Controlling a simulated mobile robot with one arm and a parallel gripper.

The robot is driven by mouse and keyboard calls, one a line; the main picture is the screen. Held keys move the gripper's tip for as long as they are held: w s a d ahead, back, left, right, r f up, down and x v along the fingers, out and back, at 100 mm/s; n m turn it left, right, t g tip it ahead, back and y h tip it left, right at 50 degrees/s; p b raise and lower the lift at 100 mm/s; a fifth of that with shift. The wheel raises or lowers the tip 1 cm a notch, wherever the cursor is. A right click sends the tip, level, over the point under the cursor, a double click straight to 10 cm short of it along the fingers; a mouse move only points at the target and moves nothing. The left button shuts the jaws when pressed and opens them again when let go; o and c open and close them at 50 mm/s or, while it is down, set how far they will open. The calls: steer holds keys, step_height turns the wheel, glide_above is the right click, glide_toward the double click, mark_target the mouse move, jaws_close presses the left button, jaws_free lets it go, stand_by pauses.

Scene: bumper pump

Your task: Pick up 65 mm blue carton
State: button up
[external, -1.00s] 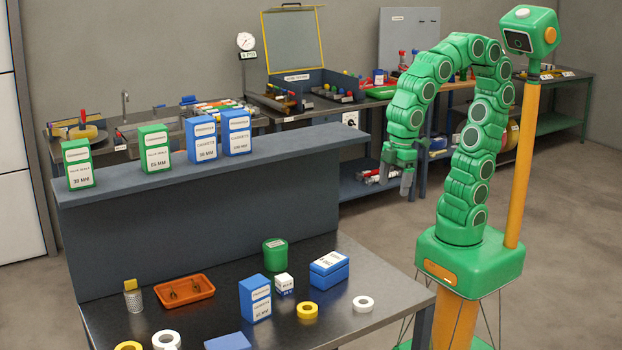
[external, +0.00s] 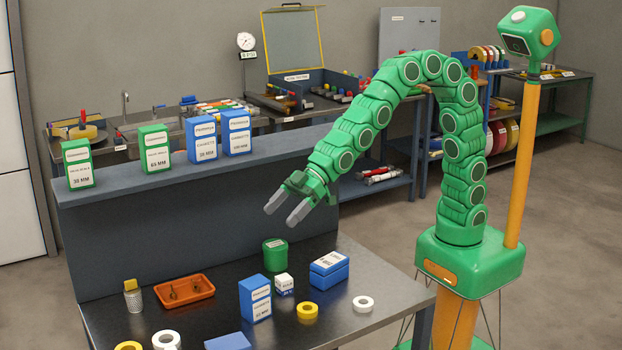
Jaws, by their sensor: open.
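An upright blue carton (external: 254,298) with a white label stands on the dark table; its size print is too small to read surely. Two more blue cartons stand on the raised shelf: a left one (external: 200,140) whose label seems to read 38 MM, and a right one (external: 235,132) whose size I cannot read surely. My gripper (external: 282,214) is open and empty, its grey fingers pointing down and left. In the picture it shows above the table, over the green canister, apart from all the cartons.
Close around the table carton are a small white box (external: 284,284), a blue box (external: 329,270), a green canister (external: 275,252) and a yellow ring (external: 307,310). An orange tray (external: 184,292) lies left. Two green cartons (external: 154,149) (external: 78,164) stand on the shelf (external: 115,188).

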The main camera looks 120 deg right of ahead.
steer(key=t, duration=0.2)
glide_above(265, 279)
steer(key=s+d, duration=0.1)
steer(key=s, duration=0.1)
steer(key=shift+y, duration=0.4)
step_height(265, 279, down, 17)
steer(key=shift+w+d+f, duration=0.1)
steer(key=shift+w+f, duration=0.05)
steer(key=shift+x, duration=2.5)
steer(key=shift+c, duration=0.3)
steer(key=c, duration=1.1)
steer(key=shift+o, duration=0.2)
